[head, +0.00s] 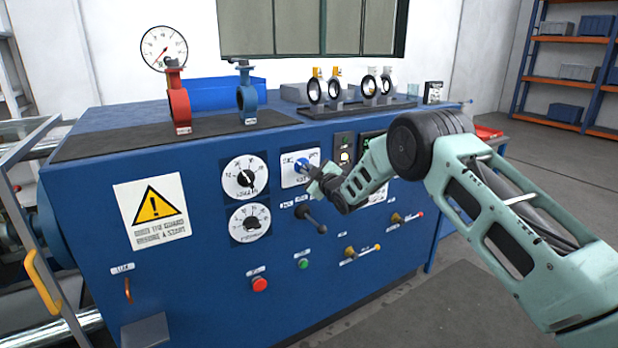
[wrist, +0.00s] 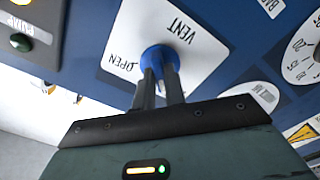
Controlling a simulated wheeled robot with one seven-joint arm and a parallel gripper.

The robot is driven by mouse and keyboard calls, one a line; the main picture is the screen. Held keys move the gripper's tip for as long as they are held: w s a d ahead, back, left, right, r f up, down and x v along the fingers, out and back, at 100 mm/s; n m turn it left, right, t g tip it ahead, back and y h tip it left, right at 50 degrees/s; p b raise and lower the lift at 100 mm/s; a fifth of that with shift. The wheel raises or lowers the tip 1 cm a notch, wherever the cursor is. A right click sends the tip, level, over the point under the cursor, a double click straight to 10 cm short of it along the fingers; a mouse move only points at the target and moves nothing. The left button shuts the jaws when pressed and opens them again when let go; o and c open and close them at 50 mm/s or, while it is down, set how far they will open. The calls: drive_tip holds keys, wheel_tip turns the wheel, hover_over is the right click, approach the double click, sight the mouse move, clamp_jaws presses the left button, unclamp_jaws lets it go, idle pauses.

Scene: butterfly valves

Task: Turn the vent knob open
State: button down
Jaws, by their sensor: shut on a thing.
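The vent knob (wrist: 158,52) is blue and round, on a white plate (wrist: 195,65) lettered VENT and OPEN, which appears upside down in the wrist view. In the head view the white plate (head: 289,179) is on the front of the blue cabinet, right of the upper dial. My gripper (wrist: 161,70) is shut on the knob, its two dark fingers on either side of it. In the head view my gripper (head: 306,169) reaches the plate from the right. The fingers partly hide the knob, and its pointer mark cannot be made out.
Two dials (head: 245,177) are left of the plate. A black lever (head: 311,217) sticks out just below my gripper. A red button (head: 259,284), a green button (head: 303,264) and a yellow-handled valve (head: 350,253) are lower. Red (head: 179,102) and blue (head: 246,97) butterfly valves stand on top.

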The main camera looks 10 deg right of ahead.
drive_tip(key=m+b, duration=0.4)
drive_tip(key=m, duration=0.1)
drive_tip(key=shift+f+m, duration=0.2)
drive_tip(key=shift+m, duration=0.1)
drive_tip(key=m+b, duration=0.3)
drive_tip(key=m, duration=0.3)
drive_tip(key=m+b, duration=0.2)
drive_tip(key=m, duration=0.3)
drive_tip(key=shift+m, duration=0.4)
drive_tip(key=shift+r+m+b, duration=0.1)
drive_tip(key=shift+m+b, duration=0.7)
drive_tip(key=shift+m, duration=1)
drive_tip(key=c, duration=1.5)
unclamp_jaws()
drive_tip(key=shift+o, duration=0.2)
drive_tip(key=shift+s+r, duration=0.1)
drive_tip(key=shift+s, duration=0.05)
